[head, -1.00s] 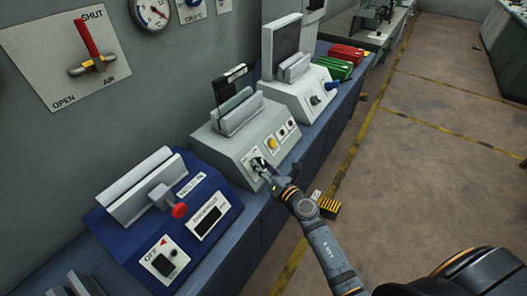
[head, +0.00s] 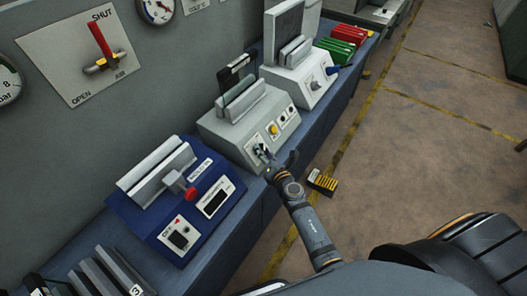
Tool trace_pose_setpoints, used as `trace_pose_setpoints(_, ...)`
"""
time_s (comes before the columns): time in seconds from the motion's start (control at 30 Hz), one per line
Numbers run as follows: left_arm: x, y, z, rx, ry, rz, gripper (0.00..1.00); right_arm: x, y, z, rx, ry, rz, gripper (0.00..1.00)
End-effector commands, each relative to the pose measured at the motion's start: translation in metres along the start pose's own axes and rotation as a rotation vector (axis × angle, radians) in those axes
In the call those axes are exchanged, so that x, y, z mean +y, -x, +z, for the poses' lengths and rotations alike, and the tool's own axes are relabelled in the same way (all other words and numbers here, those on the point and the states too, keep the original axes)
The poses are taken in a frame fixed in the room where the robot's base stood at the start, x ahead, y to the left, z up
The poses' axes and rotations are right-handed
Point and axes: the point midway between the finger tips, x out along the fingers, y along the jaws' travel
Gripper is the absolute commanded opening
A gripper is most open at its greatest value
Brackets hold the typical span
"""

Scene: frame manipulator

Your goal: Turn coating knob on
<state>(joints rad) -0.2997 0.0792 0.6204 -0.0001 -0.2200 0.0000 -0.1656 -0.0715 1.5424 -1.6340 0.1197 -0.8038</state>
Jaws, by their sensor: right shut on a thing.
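The grey-white machine (head: 228,128) in the middle of the bench has a sloped front panel with a yellow button (head: 273,130), small dark controls and a knob at its lower left. My right gripper (head: 264,154) is at this knob, shut on it. The fingers cover most of the knob, so its pointer and setting are hidden. The panel's lettering is too small to read. A dark-framed plate (head: 237,72) stands in the slot on top of this machine. My left gripper is not in view.
A blue machine (head: 140,212) with a red knob (head: 190,193) stands to the left. Another white machine (head: 303,82) with a blue handle stands to the right, near green (head: 335,47) and red blocks (head: 349,30). A SHUT/OPEN lever (head: 100,40) is on the wall.

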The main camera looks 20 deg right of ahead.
Motion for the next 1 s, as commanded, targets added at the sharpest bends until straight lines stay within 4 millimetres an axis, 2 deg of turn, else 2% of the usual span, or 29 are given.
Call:
trace_pose_setpoints(0.1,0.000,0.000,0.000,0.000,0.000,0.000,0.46,0.000,0.000,0.001,-0.001,-0.003,0.000,0.10)
trace_pose_setpoints(0.13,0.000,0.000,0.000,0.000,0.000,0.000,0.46,0.000,0.000,0.001,-0.001,-0.003,0.000,0.43)
trace_pose_setpoints(0.3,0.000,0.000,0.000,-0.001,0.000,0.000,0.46,0.000,0.000,0.000,-0.001,-0.002,0.001,0.64)
trace_pose_setpoints(0.67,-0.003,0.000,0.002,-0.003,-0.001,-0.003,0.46,0.000,0.006,0.000,0.000,0.000,0.000,0.64)
trace_pose_setpoints(0.77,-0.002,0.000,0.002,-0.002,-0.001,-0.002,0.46,-0.001,0.023,-0.001,0.001,0.001,-0.001,0.64)
trace_pose_setpoints(1.0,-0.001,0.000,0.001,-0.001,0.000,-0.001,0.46,-0.001,0.082,-0.001,0.003,-0.002,-0.002,0.64)
